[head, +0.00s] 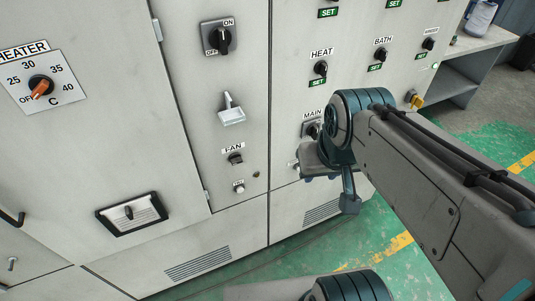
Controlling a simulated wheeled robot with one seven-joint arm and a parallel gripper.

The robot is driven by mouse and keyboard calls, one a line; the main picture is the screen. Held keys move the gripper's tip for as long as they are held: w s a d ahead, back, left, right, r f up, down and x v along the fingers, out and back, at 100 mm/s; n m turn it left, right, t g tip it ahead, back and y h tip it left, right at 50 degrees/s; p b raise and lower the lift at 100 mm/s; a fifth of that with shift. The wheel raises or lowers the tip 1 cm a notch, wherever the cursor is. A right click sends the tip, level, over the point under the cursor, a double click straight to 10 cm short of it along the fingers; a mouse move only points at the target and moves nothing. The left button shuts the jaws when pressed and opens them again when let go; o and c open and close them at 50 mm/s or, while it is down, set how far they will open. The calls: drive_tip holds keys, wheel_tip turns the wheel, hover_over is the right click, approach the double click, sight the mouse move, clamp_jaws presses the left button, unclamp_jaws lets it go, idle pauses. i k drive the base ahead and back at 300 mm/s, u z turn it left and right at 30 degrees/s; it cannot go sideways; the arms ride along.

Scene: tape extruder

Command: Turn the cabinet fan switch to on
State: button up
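The fan switch (235,158) is a small black rotary knob on the grey cabinet (185,215), under a FAN label, in the middle of the head view. Its exact knob direction is too small to read. My gripper (325,180) is to the right of the fan switch, in front of the cabinet by the MAIN switch (312,130), and apart from the fan switch. My wrist and arm hide much of the gripper, so its opening cannot be made out.
A larger ON/OFF rotary switch (221,40) and a protruding metal latch (231,110) sit above the fan switch. A small button (239,187) is below it. HEAT (320,68) and BATH (380,54) knobs are to the right. Green floor (400,270) lies in front.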

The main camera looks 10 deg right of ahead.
sight(235, 158)
drive_tip(key=z, duration=1.75)
drive_tip(key=k, duration=0.7)
drive_tip(key=u, duration=1.65)
